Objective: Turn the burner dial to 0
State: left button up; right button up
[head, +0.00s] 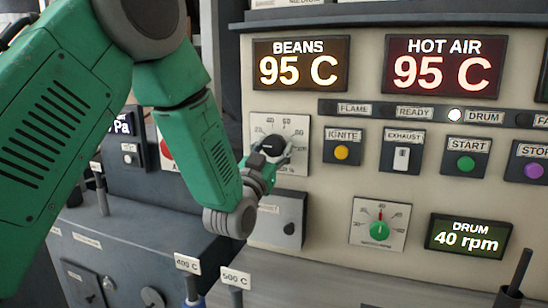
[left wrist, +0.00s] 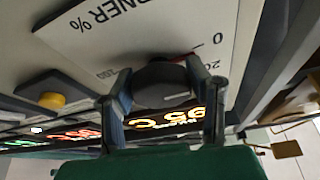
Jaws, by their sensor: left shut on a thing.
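The burner dial (head: 272,146) is a dark round knob on a white scale plate (head: 262,125) at the left of the panel. In the left wrist view the knob (left wrist: 163,84) sits in front of the plate marked "BURNER %" (left wrist: 120,30). A bit of red pointer shows at its upper right, on the side of the 0 mark; the exact reading is partly hidden by the knob and finger. My left gripper (head: 270,150) is shut on the knob, with one finger on each side, as the left wrist view (left wrist: 165,98) also shows. My right gripper is not in view.
Right of the dial are the yellow ignite button (head: 341,152), the exhaust switch (head: 402,158) and the green start button (head: 465,163). Below are a green drum dial (head: 379,230) and a grey box (head: 279,220). Blue-handled levers (head: 193,290) stand at the bottom.

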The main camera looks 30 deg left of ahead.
pick_arm(q)
jog(key=shift+r+n+y+b, duration=0.2)
jog(key=shift+n+y, duration=0.1)
jog(key=shift+n, duration=0.35)
jog(key=shift+r+n+y+b, duration=0.2)
jog(key=shift+n+y, duration=0.1)
jog(key=shift+n, duration=0.35)
jog(key=shift+c, duration=0.2)
jog(key=o, duration=1.2)
jog(key=shift+s, duration=0.2)
jog(key=shift+f, duration=0.15)
jog(key=shift+d+f, duration=0.1)
jog(key=s+d, duration=0.1)
jog(key=s, duration=0.3)
jog(key=s+d, duration=0.1)
jog(key=s, duration=0.3)
jog(key=s+d, duration=0.1)
jog(key=s, duration=0.3)
jog(key=shift+s+f, duration=0.1)
jog(key=shift+s, duration=0.2)
